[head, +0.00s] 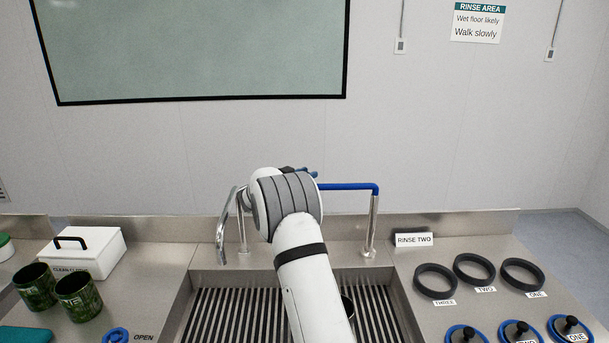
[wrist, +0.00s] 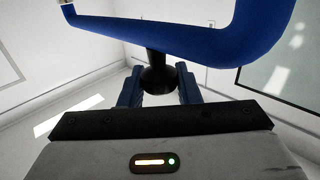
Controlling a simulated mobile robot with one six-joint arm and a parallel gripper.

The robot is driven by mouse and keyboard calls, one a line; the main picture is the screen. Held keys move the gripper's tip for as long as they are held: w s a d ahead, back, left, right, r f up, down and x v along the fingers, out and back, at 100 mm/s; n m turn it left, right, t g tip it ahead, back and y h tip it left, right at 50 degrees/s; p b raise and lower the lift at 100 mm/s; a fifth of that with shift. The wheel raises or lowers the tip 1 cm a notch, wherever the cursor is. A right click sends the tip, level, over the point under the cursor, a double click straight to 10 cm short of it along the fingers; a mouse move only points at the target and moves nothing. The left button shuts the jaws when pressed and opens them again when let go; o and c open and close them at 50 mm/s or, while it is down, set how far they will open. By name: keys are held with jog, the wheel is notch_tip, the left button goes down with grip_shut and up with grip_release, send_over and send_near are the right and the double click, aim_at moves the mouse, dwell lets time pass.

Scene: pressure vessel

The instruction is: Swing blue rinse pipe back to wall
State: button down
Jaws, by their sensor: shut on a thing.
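The blue rinse pipe (head: 348,186) is fixed on top of an upright chrome post (head: 372,225) behind the sink. It extends left from the post until my arm hides it. In the wrist view the pipe (wrist: 190,40) crosses the top of the picture, with a dark knob (wrist: 155,75) hanging below it. My gripper (wrist: 157,84) is shut on this knob, one blue finger on each side. In the head view my own arm hides most of the gripper and the pipe's far end.
A second chrome pipe (head: 222,225) stands at the sink's left. The slatted sink (head: 235,310) lies below my arm. A RINSE TWO sign (head: 413,240), black rings (head: 435,281) and blue-rimmed lids (head: 518,331) are on the right. A white box (head: 90,252) and green cups (head: 78,297) stand left.

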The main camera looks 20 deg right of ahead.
jog(key=c, duration=1.5)
grip_release()
jog(key=shift+w+r, duration=0.15)
jog(key=shift+r, duration=0.15)
jog(key=shift+o, duration=1)
jog(key=shift+w+d+f, duration=0.1)
jog(key=shift+f, duration=0.05)
jog(key=shift+o, duration=1)
notch_tip(320, 180, up, 10)
jog(key=shift+b, duration=1)
jog(key=shift+f, duration=0.1)
